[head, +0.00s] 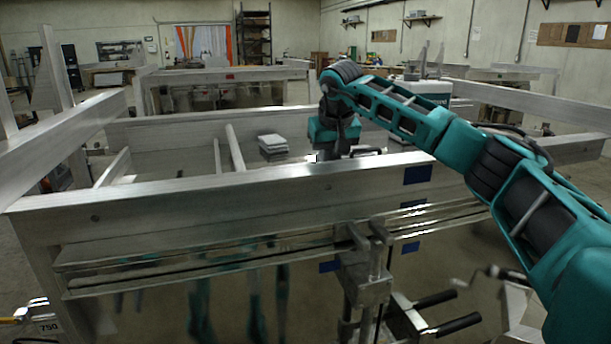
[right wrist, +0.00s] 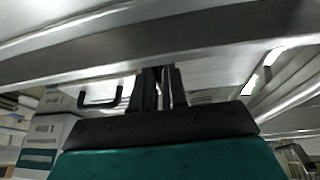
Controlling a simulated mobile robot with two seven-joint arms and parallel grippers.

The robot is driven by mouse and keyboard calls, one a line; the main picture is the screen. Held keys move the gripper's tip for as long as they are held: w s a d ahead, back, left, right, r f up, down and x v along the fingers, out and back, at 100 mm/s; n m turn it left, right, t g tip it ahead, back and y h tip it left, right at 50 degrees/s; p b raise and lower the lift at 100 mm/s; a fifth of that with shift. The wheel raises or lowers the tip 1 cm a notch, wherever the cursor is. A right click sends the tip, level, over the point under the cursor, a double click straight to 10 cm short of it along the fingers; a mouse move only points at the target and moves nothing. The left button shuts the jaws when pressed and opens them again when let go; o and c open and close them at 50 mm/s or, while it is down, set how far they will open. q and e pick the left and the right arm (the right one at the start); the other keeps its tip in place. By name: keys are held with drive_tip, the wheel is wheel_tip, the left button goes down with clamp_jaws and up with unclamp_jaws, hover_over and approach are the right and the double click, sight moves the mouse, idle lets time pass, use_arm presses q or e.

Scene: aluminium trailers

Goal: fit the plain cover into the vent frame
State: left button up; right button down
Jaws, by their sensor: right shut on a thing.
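My right gripper (right wrist: 163,72) is low behind the near metal rail of the trailer. In the head view, its wrist (head: 335,135) hangs down there and the rail hides the fingertips. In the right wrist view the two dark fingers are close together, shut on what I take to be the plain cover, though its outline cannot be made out. A small white piece (head: 312,157) shows just left of the gripper in the head view and may be part of it. I cannot pick out the vent frame in either view. My left gripper is not in view.
The near rail (head: 230,185) crosses between the head camera and the gripper. A stack of pale plates (head: 272,143) lies left of the gripper. A black handle (right wrist: 100,102) and a white box (right wrist: 45,140) show in the wrist view. A clamp (head: 368,265) hangs on the trailer's front.

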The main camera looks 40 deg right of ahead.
drive_tip(key=shift+r, duration=0.1)
wheel_tip(320, 180, up, 20)
drive_tip(key=p, duration=0.4)
idle(0.3)
